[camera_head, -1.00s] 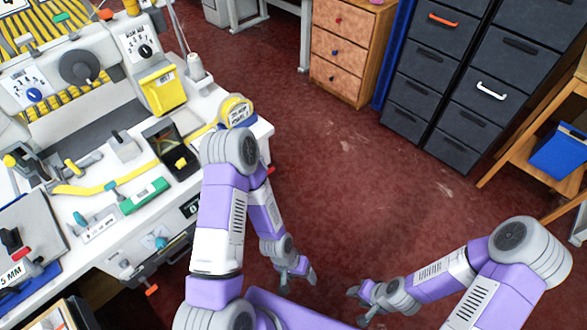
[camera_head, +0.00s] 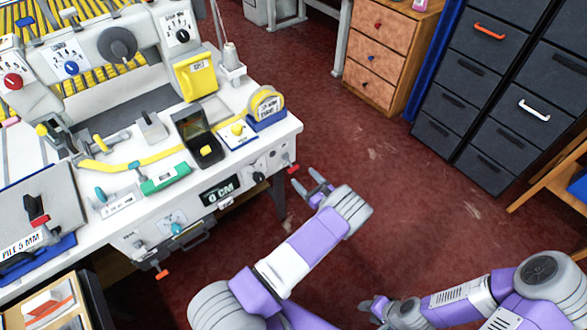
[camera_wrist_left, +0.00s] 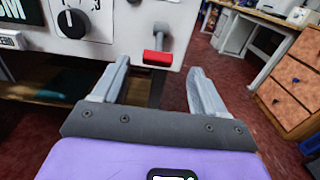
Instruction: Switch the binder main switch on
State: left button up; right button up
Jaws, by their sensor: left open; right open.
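The white binder machine (camera_head: 150,205) stands at the left, with a front panel below its table. At the panel's right end is a small lever with a red grip (camera_head: 293,169); it also shows in the left wrist view, where its red grip (camera_wrist_left: 157,58) hangs at the lower end of a grey stem. A black dial (camera_wrist_left: 72,23) is left of it. No label naming the main switch is readable. My left gripper (camera_head: 305,180) is open and empty just in front of the red-gripped lever, which appears between its fingers without visible contact. My right gripper (camera_head: 370,306) is open at the bottom.
A digital display (camera_head: 220,190) reads 0 CM. A tape roll (camera_head: 266,103) sits at the table corner. Wooden drawers (camera_head: 378,50) and dark drawers (camera_head: 455,60) stand behind. The red floor between is clear.

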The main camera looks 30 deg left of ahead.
aim_at(294, 168)
pick_arm(q)
jog(key=b+x, duration=0.1)
jog(key=x, duration=0.6)
jog(key=shift+a, duration=0.1)
jog(key=shift+c, duration=0.3)
jog(key=c, duration=0.9)
jog(key=shift+s+r+g+h+p, duration=0.1)
jog(key=shift+r+g+h+p, duration=0.35)
jog(key=shift+p, duration=0.3)
notch_tip(294, 168, up, 2)
jog(key=g+h+p, duration=0.1)
jog(key=h+p, duration=0.3)
jog(key=p, duration=0.1)
jog(key=shift+r+g+h, duration=0.2)
jog(key=shift+g+h, duration=0.15)
jog(key=h+p, duration=0.1)
jog(key=r+g+h+p, duration=0.1)
jog(key=h+p, duration=0.1)
jog(key=shift+r+p, duration=0.1)
jog(key=shift+p, duration=0.2)
jog(key=shift+a+r+g+h+p, duration=0.15)
jog(key=shift+g+h+p, duration=0.15)
jog(key=shift+h+p, duration=0.4)
jog(key=shift+a+r+g+h+p, duration=0.15)
jog(key=shift+g+h+p, duration=0.15)
jog(key=shift+h+p, duration=0.35)
